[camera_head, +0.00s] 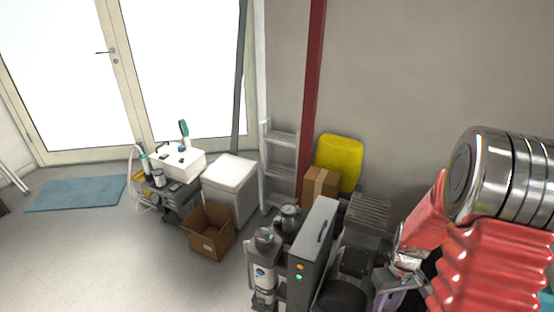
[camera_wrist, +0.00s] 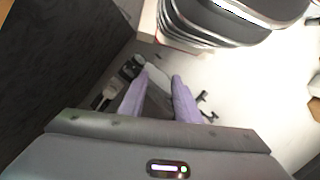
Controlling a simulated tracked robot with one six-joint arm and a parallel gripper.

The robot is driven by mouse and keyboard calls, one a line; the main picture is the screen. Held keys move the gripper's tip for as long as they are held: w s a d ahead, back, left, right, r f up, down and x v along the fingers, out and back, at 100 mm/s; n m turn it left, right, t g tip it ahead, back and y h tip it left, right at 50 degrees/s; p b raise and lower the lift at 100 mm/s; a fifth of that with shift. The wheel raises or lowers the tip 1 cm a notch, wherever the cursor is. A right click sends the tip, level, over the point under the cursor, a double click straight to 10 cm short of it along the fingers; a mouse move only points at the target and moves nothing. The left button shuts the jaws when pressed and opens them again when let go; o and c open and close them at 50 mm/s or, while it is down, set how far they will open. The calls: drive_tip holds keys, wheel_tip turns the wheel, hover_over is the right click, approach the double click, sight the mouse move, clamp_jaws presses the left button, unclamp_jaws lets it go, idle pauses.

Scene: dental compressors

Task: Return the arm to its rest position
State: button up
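My gripper (camera_wrist: 160,79) shows in the wrist view as two purple fingers standing apart, with nothing held between their tips. Past the tips lie pale floor and small dark parts that I cannot name. In the head view my red and chrome arm fills the right side, bent close to the camera. The gripper is mostly hidden there, low at the right edge of the equipment.
A tall grey cabinet (camera_head: 312,245) with lights and a grey-white cylinder unit (camera_head: 264,272) stand left of my arm. Behind are a yellow container (camera_head: 338,163), a shelf rack (camera_head: 280,170) and a white chest (camera_head: 229,175).

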drive_tip(key=s+a+r+t, duration=0.2)
drive_tip(key=a+r, duration=0.3)
drive_tip(key=r, duration=0.5)
drive_tip(key=s+a+r+m+t, duration=0.1)
drive_tip(key=s+a+r+t, duration=0.2)
drive_tip(key=r, duration=0.8)
drive_tip(key=s+a+r+t, duration=0.2)
drive_tip(key=a+r, duration=0.5)
drive_tip(key=r, duration=0.4)
drive_tip(key=shift+s+m+h, duration=0.3)
drive_tip(key=shift+s+h, duration=0.1)
drive_tip(key=shift+s, duration=0.35)
